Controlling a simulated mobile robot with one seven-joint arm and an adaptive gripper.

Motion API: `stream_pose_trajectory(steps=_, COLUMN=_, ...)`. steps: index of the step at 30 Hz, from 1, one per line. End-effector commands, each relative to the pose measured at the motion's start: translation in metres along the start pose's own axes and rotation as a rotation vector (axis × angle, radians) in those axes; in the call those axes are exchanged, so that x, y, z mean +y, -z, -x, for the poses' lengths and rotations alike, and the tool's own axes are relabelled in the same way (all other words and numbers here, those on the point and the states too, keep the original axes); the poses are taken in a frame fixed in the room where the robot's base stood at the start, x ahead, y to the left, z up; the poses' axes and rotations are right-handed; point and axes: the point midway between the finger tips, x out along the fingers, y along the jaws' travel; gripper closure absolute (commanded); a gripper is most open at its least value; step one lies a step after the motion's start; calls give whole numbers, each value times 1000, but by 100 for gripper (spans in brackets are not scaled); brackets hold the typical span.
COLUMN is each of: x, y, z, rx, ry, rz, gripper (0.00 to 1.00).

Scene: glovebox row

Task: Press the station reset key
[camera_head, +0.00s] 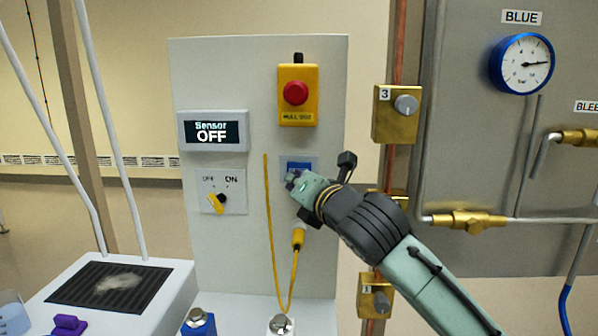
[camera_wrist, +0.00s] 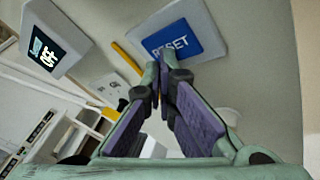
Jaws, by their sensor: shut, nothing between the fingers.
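The reset key is a blue square key (camera_wrist: 186,40) lettered RESET in the wrist view, on a light grey plate. In the head view the blue key (camera_head: 299,166) shows only its upper part; my gripper hides the rest. My gripper (camera_head: 293,181) is shut and empty, its fingertips in front of the key's plate. In the wrist view the fingertips (camera_wrist: 160,68) overlap the key's lower left edge. I cannot tell whether they touch it.
A red emergency button (camera_head: 295,93) on a yellow box sits above the key. To the left are a display (camera_head: 212,131) reading Sensor OFF and a yellow rotary switch (camera_head: 217,202). A yellow cable (camera_head: 271,230) hangs beside the key. Brass valves and pipes stand to the right.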

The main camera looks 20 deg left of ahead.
Motion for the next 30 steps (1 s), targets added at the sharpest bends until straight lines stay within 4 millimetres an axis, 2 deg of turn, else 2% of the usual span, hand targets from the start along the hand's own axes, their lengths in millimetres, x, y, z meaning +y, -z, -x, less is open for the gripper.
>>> stream_pose_trajectory(steps=7, x=4, y=5, z=11, rx=0, ry=0, rz=0, gripper=100)
stream_pose_trajectory(steps=19, x=5, y=6, z=14, rx=0, ry=0, rz=0, gripper=100)
stream_pose_trajectory(steps=30, x=17, y=18, z=46, rx=0, ry=0, rz=2, gripper=100)
